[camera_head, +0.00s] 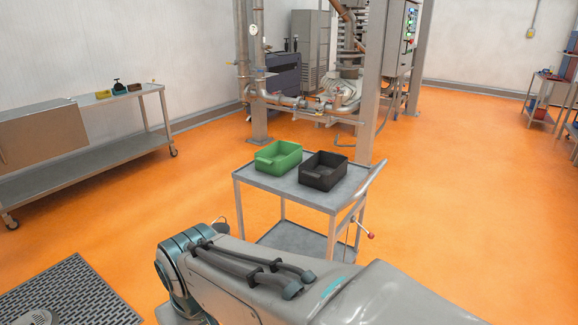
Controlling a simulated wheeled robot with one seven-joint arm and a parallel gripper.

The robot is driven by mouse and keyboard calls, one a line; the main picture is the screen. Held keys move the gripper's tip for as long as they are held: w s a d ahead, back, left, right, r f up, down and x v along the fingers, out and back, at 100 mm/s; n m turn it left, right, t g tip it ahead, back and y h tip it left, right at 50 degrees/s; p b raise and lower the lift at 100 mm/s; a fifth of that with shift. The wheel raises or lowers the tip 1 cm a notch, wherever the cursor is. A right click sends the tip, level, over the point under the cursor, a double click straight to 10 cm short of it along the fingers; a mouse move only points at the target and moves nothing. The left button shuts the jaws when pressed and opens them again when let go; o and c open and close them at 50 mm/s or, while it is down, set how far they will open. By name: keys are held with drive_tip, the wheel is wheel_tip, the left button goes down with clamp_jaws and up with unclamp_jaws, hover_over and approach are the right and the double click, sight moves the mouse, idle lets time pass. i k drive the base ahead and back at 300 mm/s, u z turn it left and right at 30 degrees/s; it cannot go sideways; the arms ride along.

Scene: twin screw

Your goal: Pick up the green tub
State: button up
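The green tub (278,157) is an open-topped box. It stands upright on the left part of the top shelf of a grey metal cart (252,180), in the middle of the head view. A black tub (323,171) of similar shape stands close to its right. My arm crosses the bottom of the view, in front of the cart and nearer to the camera. My gripper is not visible, so its place relative to the green tub cannot be seen. The lower part of the cart is partly hidden behind my arm.
The cart has a push handle (371,185) at its right. A steel bench (90,150) stands at the left wall, and a post (374,80) with pipework rises behind the cart. A dark floor grate (75,290) lies at lower left. Orange floor is open left and right.

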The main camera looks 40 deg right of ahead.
sight(276, 159)
drive_tip(key=z, duration=1.45)
